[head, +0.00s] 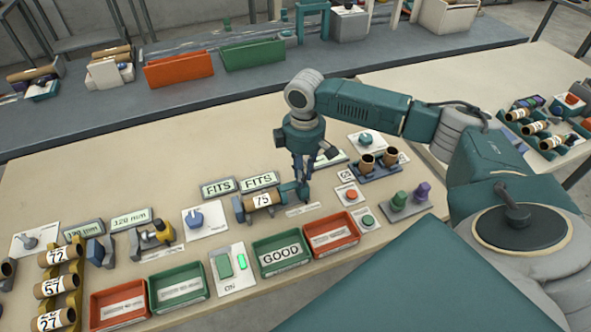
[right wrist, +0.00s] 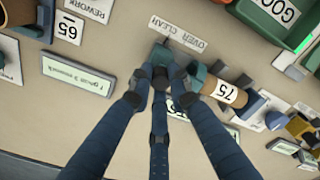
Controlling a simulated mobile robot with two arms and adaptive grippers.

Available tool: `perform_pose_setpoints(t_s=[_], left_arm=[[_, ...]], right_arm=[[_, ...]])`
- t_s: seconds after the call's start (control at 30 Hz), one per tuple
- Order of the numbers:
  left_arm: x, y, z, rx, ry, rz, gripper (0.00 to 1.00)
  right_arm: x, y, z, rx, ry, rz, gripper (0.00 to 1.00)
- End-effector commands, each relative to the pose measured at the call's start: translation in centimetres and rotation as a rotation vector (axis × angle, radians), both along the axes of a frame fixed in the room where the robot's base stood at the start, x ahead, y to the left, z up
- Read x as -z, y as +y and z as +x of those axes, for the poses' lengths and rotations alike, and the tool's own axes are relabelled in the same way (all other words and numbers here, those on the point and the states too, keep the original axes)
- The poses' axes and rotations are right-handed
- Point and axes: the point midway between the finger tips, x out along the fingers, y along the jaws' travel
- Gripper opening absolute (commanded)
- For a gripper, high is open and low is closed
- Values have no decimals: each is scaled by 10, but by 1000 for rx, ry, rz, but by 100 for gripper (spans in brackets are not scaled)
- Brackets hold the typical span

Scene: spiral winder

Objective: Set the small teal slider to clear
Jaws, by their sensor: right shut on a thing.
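The small teal slider (right wrist: 160,54) shows just beyond my fingertips in the right wrist view, partly hidden by them. It is beside a pale label strip (right wrist: 178,34) with two upside-down words, one reading OVER and the other seemingly CLEAR. The slider is nearer the CLEAR end. My right gripper (right wrist: 160,78) is shut on the slider. In the head view my right gripper (head: 303,180) points down at the right end of a gauge with a brown tube (head: 262,200) marked 75. The tube also shows in the right wrist view (right wrist: 224,92). My left gripper is not in view.
Two FITS signs (head: 258,184) stand behind the tube. The green GOOD bin (head: 282,253) and a red bin (head: 331,233) are in front. A red button (head: 351,195) and a stand with two brown tubes (head: 378,160) lie to the right.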

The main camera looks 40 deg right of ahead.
Motion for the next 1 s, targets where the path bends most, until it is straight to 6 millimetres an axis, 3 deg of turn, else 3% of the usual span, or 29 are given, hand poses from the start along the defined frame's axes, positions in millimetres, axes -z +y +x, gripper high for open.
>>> perform_pose_setpoints(t_s=[0.13, 0.17, 0.27, 0.67, 1.0], left_arm=[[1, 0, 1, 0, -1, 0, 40], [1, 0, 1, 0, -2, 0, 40], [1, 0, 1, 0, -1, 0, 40], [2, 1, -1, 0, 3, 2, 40], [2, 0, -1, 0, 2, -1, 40]], right_arm=[[0, -5, 0, 4, 2, -11, 0], [0, -6, 0, 4, 2, -12, 20], [0, -5, 0, 4, 2, -11, 37], [-9, -4, 1, 3, -1, -7, 37], [-77, -5, 1, 3, -2, -7, 37]])
